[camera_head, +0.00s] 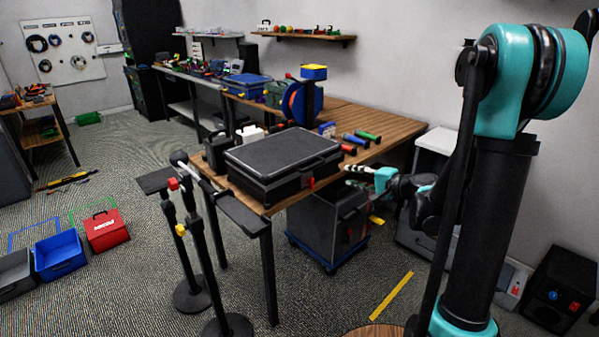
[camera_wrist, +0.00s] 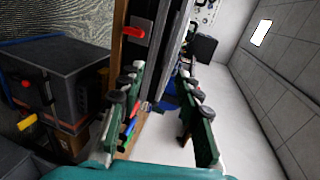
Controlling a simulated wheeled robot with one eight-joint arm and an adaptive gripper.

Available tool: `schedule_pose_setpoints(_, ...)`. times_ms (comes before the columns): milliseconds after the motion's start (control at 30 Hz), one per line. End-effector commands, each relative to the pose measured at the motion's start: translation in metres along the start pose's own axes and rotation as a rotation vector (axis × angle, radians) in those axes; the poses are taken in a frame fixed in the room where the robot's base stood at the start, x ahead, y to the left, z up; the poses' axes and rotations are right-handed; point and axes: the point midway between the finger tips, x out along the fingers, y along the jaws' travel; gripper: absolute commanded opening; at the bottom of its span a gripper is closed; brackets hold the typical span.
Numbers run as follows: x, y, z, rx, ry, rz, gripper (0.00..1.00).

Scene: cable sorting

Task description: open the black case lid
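The black case (camera_head: 270,183) sits on the wooden table, and its lid (camera_head: 283,150) is down. A red latch (camera_head: 307,182) shows on its front side. In the wrist view, which is turned sideways, part of the case (camera_wrist: 148,55) and a red latch (camera_wrist: 133,32) show beyond the fingers. My gripper (camera_head: 352,174) is to the right of the case, near its right front corner. In the wrist view my gripper (camera_wrist: 160,88) has its two green fingers spread, with nothing held between them. Contact with the case cannot be told.
The wooden table (camera_head: 385,125) carries a blue cable reel (camera_head: 293,103), colored rolls (camera_head: 355,139) and a dark container (camera_head: 218,152) around the case. A grey bin (camera_head: 325,226) stands on the floor below my gripper. Black posts (camera_head: 192,262) stand at the table's left front.

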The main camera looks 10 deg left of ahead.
Motion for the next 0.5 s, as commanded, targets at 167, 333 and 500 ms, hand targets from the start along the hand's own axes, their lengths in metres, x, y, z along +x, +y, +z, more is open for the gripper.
schedule_pose_setpoints(167,0.008,-0.006,-0.008,0.032,0.004,-0.042,0.34)
schedule_pose_setpoints(333,0.028,-0.006,-0.007,0.030,0.001,-0.042,0.34)
schedule_pose_setpoints(500,0.061,-0.008,-0.006,0.031,0.000,-0.042,0.34)
